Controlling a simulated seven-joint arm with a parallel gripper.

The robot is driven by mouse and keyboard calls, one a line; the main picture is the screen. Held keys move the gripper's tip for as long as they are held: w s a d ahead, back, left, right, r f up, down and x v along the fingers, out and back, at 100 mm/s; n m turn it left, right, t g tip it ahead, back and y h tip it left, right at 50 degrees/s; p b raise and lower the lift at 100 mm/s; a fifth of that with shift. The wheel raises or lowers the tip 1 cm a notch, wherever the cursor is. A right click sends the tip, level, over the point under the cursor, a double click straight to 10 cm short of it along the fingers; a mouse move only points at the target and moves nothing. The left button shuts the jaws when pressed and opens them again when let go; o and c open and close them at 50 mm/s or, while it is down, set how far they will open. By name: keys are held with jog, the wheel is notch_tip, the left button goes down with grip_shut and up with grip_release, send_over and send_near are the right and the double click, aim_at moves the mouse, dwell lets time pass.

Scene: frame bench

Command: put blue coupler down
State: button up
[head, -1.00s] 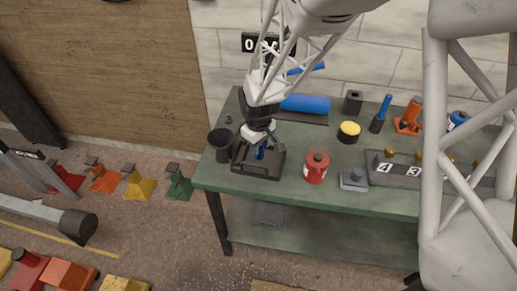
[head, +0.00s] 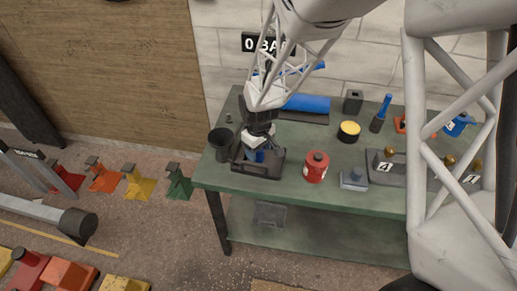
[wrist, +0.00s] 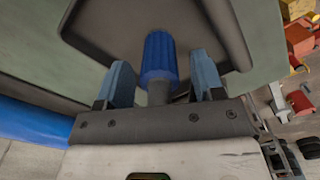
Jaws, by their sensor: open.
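The blue coupler (wrist: 160,58) is a ribbed blue cylinder on a grey stem, between my gripper's two fingers in the wrist view, with a visible gap on each side. In the head view it shows as a small blue patch (head: 259,156) over the dark tray (head: 258,170) at the left of the green bench. My gripper (wrist: 166,82) is open, its blue-grey fingers apart around the coupler. In the head view my gripper (head: 258,150) is low over the tray and partly hides the coupler. Whether the coupler's base touches the tray floor is hidden.
A dark cup (head: 220,143) stands close left of the tray. A red canister (head: 316,166) stands to its right, then a grey block (head: 354,179). A large blue roll (head: 306,103) lies behind. The green bench (head: 300,187) has a bare strip along its front edge.

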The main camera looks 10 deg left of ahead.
jog(key=shift+r, duration=0.1)
notch_tip(320, 180, up, 12)
jog(key=shift+f, duration=0.1)
dwell(0.8)
jog(key=shift+d+r, duration=0.1)
jog(key=shift+r, duration=0.1)
dwell(0.5)
jog(key=shift+d+r, duration=0.2)
jog(key=s+d+r+m+t, duration=0.1)
jog(key=s+d+r+m, duration=0.3)
jog(key=s+d+r, duration=0.55)
jog(key=s+d+r+m+t, duration=0.1)
jog(key=s+d+r+m, duration=0.35)
jog(key=d, duration=0.95)
jog(key=s+d+m, duration=0.3)
jog(key=s+d, duration=0.3)
jog(key=s, duration=0.3)
jog(key=shift+s+r+t, duration=0.2)
jog(key=shift+t, duration=0.1)
